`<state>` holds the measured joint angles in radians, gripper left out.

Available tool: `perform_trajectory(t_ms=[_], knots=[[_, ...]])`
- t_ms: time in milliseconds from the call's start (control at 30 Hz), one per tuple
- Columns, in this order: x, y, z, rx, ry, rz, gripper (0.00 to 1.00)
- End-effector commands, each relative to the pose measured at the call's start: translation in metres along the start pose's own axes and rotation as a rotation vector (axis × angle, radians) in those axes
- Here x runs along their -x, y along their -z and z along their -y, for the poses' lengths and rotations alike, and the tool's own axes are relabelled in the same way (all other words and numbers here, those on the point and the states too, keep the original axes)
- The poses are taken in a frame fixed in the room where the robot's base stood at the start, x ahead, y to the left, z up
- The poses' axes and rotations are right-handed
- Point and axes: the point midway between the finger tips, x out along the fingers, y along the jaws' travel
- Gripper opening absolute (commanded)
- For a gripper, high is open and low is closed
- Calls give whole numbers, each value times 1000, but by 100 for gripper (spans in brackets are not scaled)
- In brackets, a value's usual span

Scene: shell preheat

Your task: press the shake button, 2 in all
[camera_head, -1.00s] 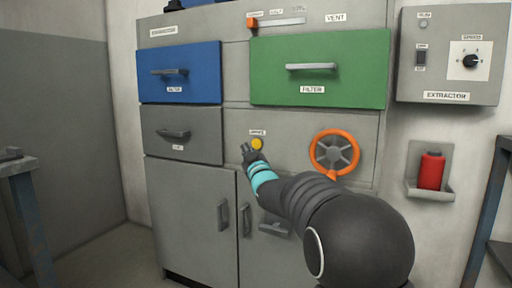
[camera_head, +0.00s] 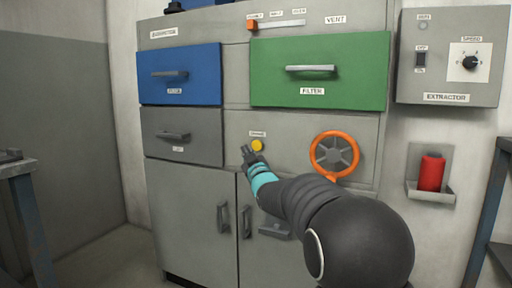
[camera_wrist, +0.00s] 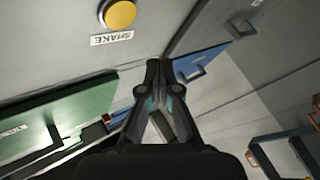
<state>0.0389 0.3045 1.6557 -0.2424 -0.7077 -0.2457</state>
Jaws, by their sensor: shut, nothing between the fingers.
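The shake button is a round yellow button (camera_head: 257,145) on the grey cabinet front, under a small white label. In the wrist view the yellow button (camera_wrist: 119,13) sits at the top, beside a label reading SHAKE (camera_wrist: 112,38). My gripper (camera_head: 248,152) is shut and empty, just below and left of the button in the head view. In the wrist view its fingertips (camera_wrist: 158,64) are close together, beside the button rather than over it. I cannot tell how far the tips are from the panel.
An orange handwheel (camera_head: 334,155) is right of the button. A green filter drawer (camera_head: 320,88) and a blue drawer (camera_head: 179,88) are above, and a grey drawer (camera_head: 182,150) is to the left. The extractor box (camera_head: 450,82) and a red bottle (camera_head: 431,172) are on the right wall.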

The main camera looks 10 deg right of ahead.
Motion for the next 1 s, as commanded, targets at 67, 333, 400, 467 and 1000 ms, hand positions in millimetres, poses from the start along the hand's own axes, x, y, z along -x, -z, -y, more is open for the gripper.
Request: perform_trajectory(t_ms=[67, 333, 400, 467, 1000], knots=[[0, 0, 0, 0, 0, 0, 0], [0, 0, 0, 0, 0, 0, 0], [0, 0, 0, 0, 0, 0, 0], [0, 0, 0, 0, 0, 0, 0], [54, 8, -6, -64, 26, 207, 0]])
